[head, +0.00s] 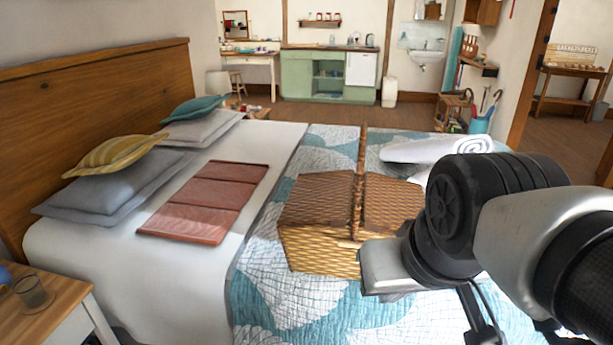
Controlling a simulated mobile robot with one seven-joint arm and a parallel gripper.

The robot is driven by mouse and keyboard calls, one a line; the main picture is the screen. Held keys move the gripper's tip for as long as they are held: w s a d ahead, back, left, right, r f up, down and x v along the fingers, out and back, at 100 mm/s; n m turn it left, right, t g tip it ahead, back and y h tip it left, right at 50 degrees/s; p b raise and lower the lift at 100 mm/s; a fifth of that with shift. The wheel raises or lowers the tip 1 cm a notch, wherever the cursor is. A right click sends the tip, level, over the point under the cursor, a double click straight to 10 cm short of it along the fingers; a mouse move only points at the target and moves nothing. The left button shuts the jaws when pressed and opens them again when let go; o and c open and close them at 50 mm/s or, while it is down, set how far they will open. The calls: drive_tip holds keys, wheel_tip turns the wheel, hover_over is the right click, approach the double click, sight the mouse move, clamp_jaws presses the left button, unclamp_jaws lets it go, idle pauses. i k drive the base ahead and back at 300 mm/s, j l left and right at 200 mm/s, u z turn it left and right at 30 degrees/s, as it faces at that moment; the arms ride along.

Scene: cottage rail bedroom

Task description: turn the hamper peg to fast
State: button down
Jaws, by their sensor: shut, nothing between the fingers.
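The wicker hamper (318,246) stands on the quilt in the middle of the bed. Its two woven lid halves are down, with an upright handle (361,150) between them. A small pale piece shows at its front upper edge near my arm, but I cannot tell if it is the peg or how it is turned. My gripper (386,272) is at the end of my arm, in front of the hamper's right side in the picture. It is shut and empty, with the fingertips not clearly visible. The arm hides the hamper's right front.
A folded red cloth (203,203) lies left of the hamper, with pillows (115,190) beyond. A rolled white towel (425,150) lies behind it. A bedside table (62,312) with a glass stands at lower left. The quilt (285,300) before the hamper is clear.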

sight(351, 244)
drive_tip(key=j+z, duration=0.5)
drive_tip(key=j, duration=0.15)
drive_tip(key=l+u, duration=0.5)
drive_tip(key=l, duration=0.15)
drive_tip(key=l+u, duration=0.45)
drive_tip(key=l, duration=0.2)
drive_tip(key=z, duration=0.1)
drive_tip(key=u, duration=0.45)
drive_tip(key=k+l+u, duration=0.1)
drive_tip(key=u, duration=0.85)
drive_tip(key=k, duration=0.1)
